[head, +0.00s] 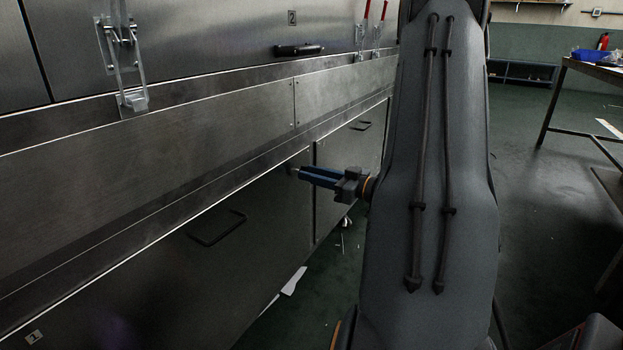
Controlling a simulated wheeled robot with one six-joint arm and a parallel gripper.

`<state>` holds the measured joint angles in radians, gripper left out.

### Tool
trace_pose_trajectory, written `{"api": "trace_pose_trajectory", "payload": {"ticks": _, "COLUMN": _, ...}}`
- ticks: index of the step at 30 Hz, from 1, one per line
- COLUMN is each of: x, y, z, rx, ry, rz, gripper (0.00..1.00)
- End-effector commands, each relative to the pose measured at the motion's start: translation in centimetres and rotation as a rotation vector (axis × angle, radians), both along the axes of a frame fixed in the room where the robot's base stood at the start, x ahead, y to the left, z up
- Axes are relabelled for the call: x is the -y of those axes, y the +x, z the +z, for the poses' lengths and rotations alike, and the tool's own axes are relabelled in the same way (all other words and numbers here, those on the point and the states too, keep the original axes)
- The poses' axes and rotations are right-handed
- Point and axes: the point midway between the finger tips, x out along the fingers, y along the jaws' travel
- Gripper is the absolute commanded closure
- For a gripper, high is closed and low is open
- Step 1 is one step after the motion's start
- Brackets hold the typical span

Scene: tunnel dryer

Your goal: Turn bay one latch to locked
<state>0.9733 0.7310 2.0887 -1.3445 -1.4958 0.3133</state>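The lower panel marked "1" (120,275) fills the lower left of the head view, with a dark pull handle (217,228) on it. My gripper (304,173) has blue fingers pointing left at the upper right part of this panel, near its right edge. A small pale piece (293,171) shows at the fingertips; I cannot tell whether it is the bay one latch or whether the fingers touch it. The fingers are seen from the side and look close together, their gap unclear. No other latch shows clearly on this panel.
A metal toggle clamp (125,55) hangs on the upper door at left; red-handled clamps (364,30) are farther along. A black handle (299,50) sits below the "2" label (292,17). White scraps (293,281) lie on the floor. A table (595,70) stands at right.

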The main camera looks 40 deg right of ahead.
Motion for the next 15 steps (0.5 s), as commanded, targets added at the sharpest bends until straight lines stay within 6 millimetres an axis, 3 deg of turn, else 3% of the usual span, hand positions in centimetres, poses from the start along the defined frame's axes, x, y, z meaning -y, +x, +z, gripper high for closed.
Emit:
{"api": "trace_pose_trajectory", "payload": {"ticks": 8, "x": -0.09, "y": 0.24, "z": 0.05, "rx": 0.0, "ry": 0.0, "rz": 0.0, "gripper": 0.74}}
{"api": "trace_pose_trajectory", "payload": {"ticks": 13, "x": -0.08, "y": 0.22, "z": 0.04, "rx": 0.0, "ry": 0.0, "rz": 0.0, "gripper": 1.0}}
{"api": "trace_pose_trajectory", "payload": {"ticks": 15, "x": -0.08, "y": 0.22, "z": 0.04, "rx": 0.0, "ry": 0.0, "rz": 0.0, "gripper": 1.0}}
